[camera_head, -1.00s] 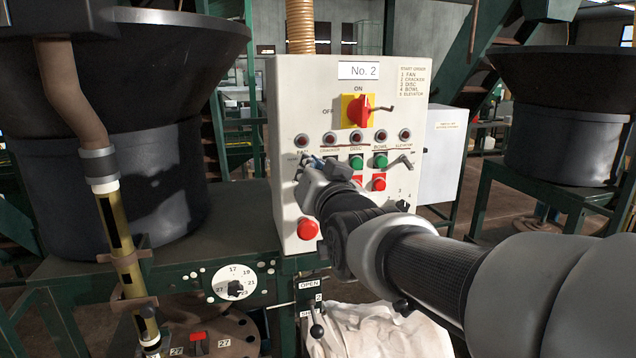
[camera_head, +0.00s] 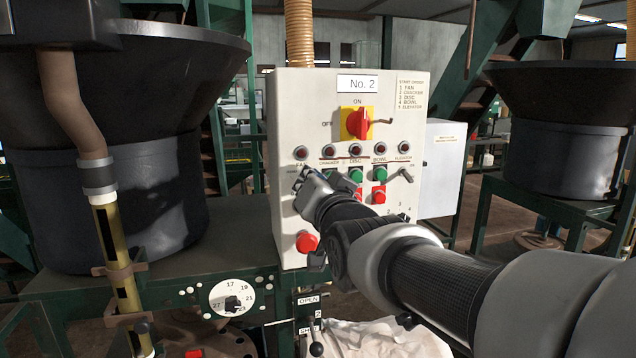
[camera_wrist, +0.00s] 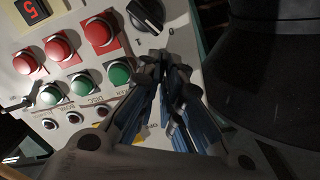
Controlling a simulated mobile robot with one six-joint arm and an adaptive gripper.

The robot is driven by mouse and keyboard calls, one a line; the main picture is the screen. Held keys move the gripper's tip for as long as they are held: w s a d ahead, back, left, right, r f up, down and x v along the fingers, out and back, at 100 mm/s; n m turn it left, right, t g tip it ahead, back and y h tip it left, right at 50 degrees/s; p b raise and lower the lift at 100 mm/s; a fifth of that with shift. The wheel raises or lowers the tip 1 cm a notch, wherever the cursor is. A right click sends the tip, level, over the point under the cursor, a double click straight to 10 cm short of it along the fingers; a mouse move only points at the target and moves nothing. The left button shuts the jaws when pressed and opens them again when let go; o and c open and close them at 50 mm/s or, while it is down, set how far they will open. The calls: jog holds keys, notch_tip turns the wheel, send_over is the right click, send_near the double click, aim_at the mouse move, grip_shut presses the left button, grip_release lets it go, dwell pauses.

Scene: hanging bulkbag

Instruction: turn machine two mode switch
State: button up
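Machine two's panel, labelled No. 2 (camera_head: 357,84), stands in front of me. A black rotary switch marked 1 and 0 (camera_wrist: 146,14) shows at the top of the wrist view, just past my fingertips and apart from them. I take it to be the mode switch; in the head view my gripper and arm seem to hide it. My gripper (camera_head: 302,180) is at the panel's left side, below the row of lamps. In the wrist view its two fingers (camera_wrist: 163,66) converge at dark tips. I cannot tell whether the tips meet or a narrow gap remains.
A red and yellow main switch (camera_head: 357,123) sits high on the panel. Green buttons (camera_head: 380,174), red buttons (camera_head: 379,196) and a larger red button (camera_head: 306,242) are close by. A dark hopper (camera_head: 150,180) stands left, with a numbered dial (camera_head: 232,298) below.

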jog(key=o, duration=0.3)
jog(key=shift+o, duration=0.2)
jog(key=v, duration=1.2)
jog(key=s+d+f+n+g+h, duration=0.1)
jog(key=s+d+f+g+h, duration=0.2)
jog(key=f, duration=0.5)
jog(key=s+d+f+n+g+h, duration=0.1)
jog(key=s+d+f+g, duration=0.2)
jog(key=s+d+f, duration=0.4)
jog(key=s+d+f+n+g+h, duration=0.1)
jog(key=s+d+f+g, duration=0.1)
jog(key=s+f+g, duration=0.4)
jog(key=s+f, duration=0.5)
jog(key=s, duration=0.1)
jog(key=shift+s+d+f+g, duration=0.35)
jog(key=shift+s+f+g, duration=0.05)
